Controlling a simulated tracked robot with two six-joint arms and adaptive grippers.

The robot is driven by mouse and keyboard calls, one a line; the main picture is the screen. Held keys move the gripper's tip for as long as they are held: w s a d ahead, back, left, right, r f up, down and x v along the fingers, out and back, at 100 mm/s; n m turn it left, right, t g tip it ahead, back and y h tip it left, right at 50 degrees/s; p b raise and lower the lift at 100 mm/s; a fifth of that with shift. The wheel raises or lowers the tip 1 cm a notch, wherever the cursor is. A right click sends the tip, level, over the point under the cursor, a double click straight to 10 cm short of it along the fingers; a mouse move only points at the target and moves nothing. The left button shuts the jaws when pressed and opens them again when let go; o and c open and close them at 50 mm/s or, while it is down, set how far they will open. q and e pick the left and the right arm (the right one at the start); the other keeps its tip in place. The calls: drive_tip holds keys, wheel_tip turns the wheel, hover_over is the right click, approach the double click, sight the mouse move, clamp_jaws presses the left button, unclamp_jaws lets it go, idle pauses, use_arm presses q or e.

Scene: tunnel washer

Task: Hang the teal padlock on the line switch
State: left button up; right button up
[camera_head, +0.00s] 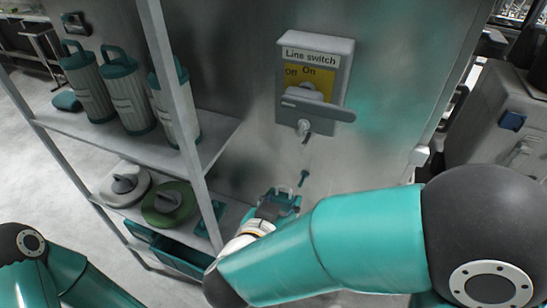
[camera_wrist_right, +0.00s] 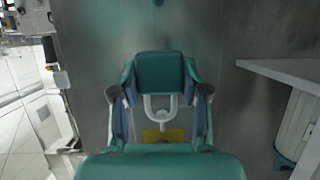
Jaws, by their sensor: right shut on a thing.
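The line switch (camera_head: 309,99) is a grey box on the steel wall, with a yellow Off/On plate and a grey handle lying across it. My right gripper (camera_head: 281,201) is below it, near the wall and apart from it. In the wrist view my right gripper (camera_wrist_right: 160,100) is shut on the teal padlock (camera_wrist_right: 160,74), whose body sits between the two fingers. Its pale U-shaped shackle points down in that picture. A yellow patch beyond the shackle is partly hidden; I cannot tell what it is. My left gripper is out of view.
A shelf unit (camera_head: 172,80) stands left of the switch, with teal-lidded canisters (camera_head: 128,95) above and round lidded items (camera_head: 170,203) below. The wall around the switch is clear.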

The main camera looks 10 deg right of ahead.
drive_tip(key=shift+s+a+r, duration=0.1)
drive_tip(key=shift+r, duration=0.5)
drive_tip(key=shift+w+d+f, duration=0.1)
drive_tip(key=shift+w+d, duration=0.1)
drive_tip(key=shift+w, duration=0.05)
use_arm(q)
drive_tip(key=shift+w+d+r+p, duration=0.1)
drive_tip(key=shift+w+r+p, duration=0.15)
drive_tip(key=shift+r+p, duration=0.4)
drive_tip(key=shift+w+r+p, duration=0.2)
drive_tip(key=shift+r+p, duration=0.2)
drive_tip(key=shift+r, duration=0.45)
use_arm(e)
drive_tip(key=w+d+r, duration=0.5)
drive_tip(key=w+r, duration=0.1)
drive_tip(key=w, duration=0.1)
drive_tip(key=shift+w+r, duration=0.15)
drive_tip(key=shift+r, duration=0.2)
drive_tip(key=shift+f, duration=0.15)
idle(0.4)
